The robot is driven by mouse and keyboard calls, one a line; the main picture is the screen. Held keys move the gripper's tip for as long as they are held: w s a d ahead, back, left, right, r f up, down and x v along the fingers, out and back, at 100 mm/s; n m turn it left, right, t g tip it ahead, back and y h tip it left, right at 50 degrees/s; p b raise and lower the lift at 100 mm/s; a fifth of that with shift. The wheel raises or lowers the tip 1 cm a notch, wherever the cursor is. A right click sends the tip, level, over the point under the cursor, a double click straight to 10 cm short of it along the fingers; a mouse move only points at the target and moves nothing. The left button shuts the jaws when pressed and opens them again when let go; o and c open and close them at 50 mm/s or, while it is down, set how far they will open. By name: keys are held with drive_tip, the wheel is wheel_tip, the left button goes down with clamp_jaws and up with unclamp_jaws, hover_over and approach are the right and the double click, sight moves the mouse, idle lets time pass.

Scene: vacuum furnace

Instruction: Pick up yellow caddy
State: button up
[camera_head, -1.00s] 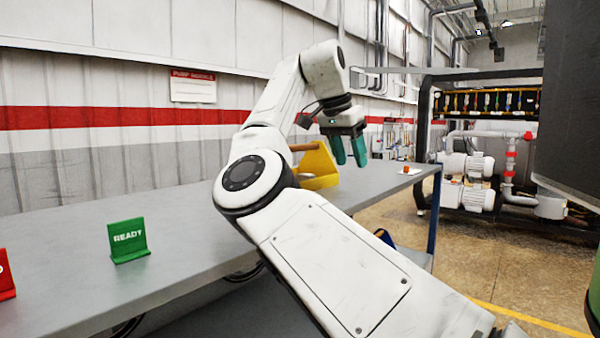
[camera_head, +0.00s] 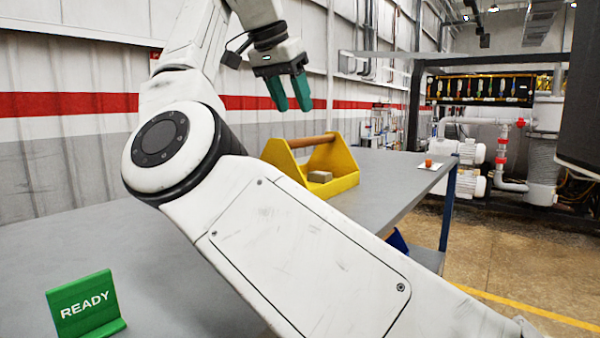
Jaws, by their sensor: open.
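The yellow caddy (camera_head: 345,163) stands upright on the grey bench, right of my arm's elbow. It is an open tray with raised ends and a brown round handle bar (camera_head: 311,141) across the top. A small grey-brown block (camera_head: 320,176) lies inside it. My arm hides its lower left part. My gripper (camera_head: 292,106), with two green fingers, is open and empty. In the picture it hangs above the caddy, a little left of its middle, and does not touch it.
The grey bench (camera_head: 180,270) runs along the wall. A green READY sign (camera_head: 85,305) stands at its near left. A small orange object (camera_head: 428,163) sits on a white card near the far end. White piping and pumps (camera_head: 470,185) stand beyond, with open floor before them.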

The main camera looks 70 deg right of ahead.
hover_over(309, 143)
drive_tip(key=w+a, duration=0.2)
drive_tip(key=f, duration=0.4)
drive_tip(key=shift+s+d, duration=0.1)
drive_tip(key=shift+d, duration=0.1)
drive_tip(key=shift+s+p+x, duration=0.2)
drive_tip(key=shift+p+x, duration=0.35)
drive_tip(key=shift+x, duration=2.35)
drive_tip(key=shift+f+p, duration=0.2)
drive_tip(key=shift+p, duration=0.15)
clamp_jaws()
drive_tip(key=shift+r, duration=0.1)
